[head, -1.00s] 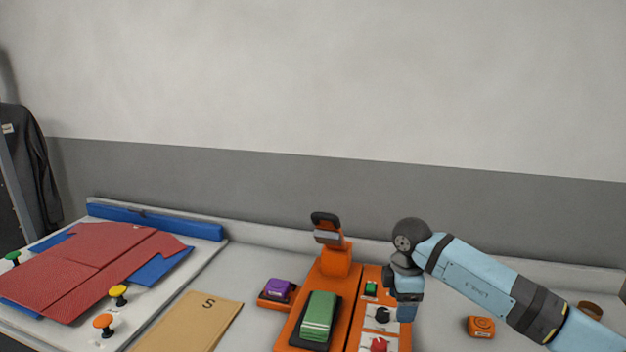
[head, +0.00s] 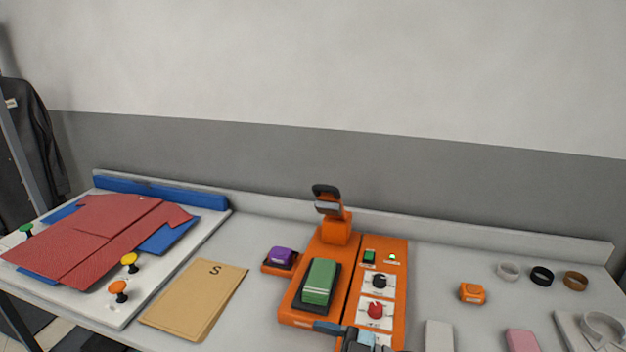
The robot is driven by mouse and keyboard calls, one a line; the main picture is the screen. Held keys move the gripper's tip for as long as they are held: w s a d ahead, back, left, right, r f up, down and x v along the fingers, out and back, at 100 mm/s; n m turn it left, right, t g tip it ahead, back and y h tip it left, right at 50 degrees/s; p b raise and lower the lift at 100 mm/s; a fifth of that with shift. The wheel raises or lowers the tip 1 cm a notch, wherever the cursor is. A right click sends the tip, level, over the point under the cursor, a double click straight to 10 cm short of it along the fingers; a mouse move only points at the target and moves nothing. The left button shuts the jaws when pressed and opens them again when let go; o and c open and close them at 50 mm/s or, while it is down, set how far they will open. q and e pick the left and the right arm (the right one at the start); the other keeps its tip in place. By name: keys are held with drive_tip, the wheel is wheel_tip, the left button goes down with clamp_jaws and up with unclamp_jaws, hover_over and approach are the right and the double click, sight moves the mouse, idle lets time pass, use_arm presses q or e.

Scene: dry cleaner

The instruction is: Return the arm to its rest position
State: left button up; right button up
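Only a small grey, dark and light-blue part of my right arm, apparently around the gripper (head: 362,341), shows at the bottom edge in the head view. It overlaps the near end of the orange press's control panel (head: 397,312). Its fingers are too cut off to tell open from shut. My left gripper is not in view. The orange press (head: 335,233) has its black-handled arm raised, with a green block (head: 319,281) on its base. The panel carries a green switch, a lit green lamp (head: 392,257), a black knob (head: 379,281) and a red knob (head: 375,310).
A red shirt (head: 95,235) lies on a white board at the left, with a tan folder (head: 195,300) marked S beside it. A purple block (head: 281,257) sits left of the press. An orange tag-like item (head: 472,292) and rings (head: 542,276) lie at the right.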

drive_tip(key=s+d+f+m+t+h+p, duration=0.1)
drive_tip(key=s+d+f+m+t+h, duration=0.1)
drive_tip(key=d+f+m+t+h, duration=0.35)
drive_tip(key=s+d+f+m+t+h+p, duration=0.1)
drive_tip(key=s+d+f+m+t+h, duration=0.2)
drive_tip(key=d+m+t+h, duration=0.5)
drive_tip(key=s+d+f+m+g+h, duration=0.1)
drive_tip(key=s+d+f+g, duration=0.1)
drive_tip(key=s+f, duration=0.3)
drive_tip(key=s+d+f+m+g+h, duration=0.2)
drive_tip(key=s+d+f+g, duration=0.1)
drive_tip(key=s, duration=0.5)
wheel_tip(320, 180, down, 2)
drive_tip(key=shift+f+g+p, duration=0.1)
drive_tip(key=shift+g+p, duration=0.25)
drive_tip(key=shift+g, duration=0.5)
drive_tip(key=shift+s, duration=0.1)
